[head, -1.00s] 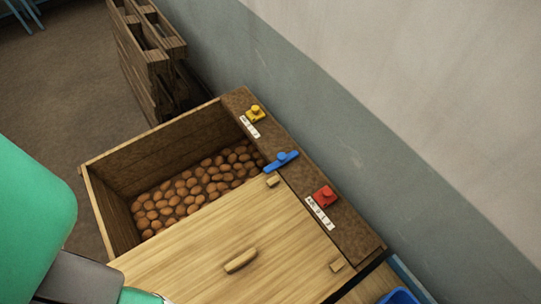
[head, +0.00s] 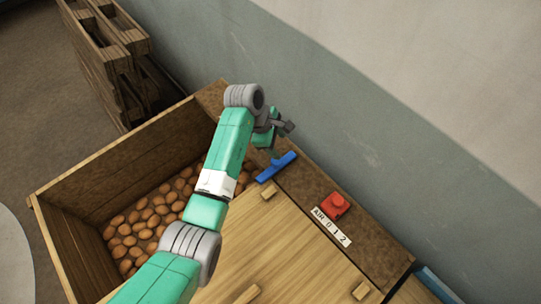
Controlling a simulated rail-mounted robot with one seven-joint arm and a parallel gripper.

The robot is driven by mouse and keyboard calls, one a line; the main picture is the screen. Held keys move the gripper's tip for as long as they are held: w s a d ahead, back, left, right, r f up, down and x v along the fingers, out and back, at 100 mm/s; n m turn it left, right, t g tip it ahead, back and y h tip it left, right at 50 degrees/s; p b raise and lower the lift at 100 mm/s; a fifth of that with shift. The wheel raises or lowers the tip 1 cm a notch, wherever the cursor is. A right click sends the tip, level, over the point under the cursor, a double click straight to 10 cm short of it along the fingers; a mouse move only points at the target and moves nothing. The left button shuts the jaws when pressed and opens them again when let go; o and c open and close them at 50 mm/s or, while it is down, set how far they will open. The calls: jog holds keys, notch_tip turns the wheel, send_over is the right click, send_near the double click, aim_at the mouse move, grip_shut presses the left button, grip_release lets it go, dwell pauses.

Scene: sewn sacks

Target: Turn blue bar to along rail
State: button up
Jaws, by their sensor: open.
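The blue bar (head: 277,168) sits on the brown rail (head: 305,182) along the back of the wooden crate. It lies crosswise to the rail, from lower left to upper right, with a small knob near its middle. My gripper (head: 284,130) is above the rail, just up from the bar in the picture. It is open and appears apart from the bar, though its fingers are small and partly hidden by my wrist.
A red block (head: 333,205) and a white label (head: 331,227) are farther down the rail. Brown potato-like lumps (head: 130,235) fill the open part of the crate; a wooden lid (head: 290,255) covers the rest. The grey wall (head: 370,130) rises close behind. Pallets (head: 112,55) stand upper left.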

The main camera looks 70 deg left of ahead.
aim_at(277, 164)
jog(key=f, duration=0.3)
jog(key=f+n+b, duration=0.1)
jog(key=f, duration=0.2)
jog(key=f+n, duration=0.1)
jog(key=f, duration=0.1)
jog(key=shift+s+f+h+b, duration=0.25)
jog(key=shift+f+h+b, duration=0.15)
grip_shut()
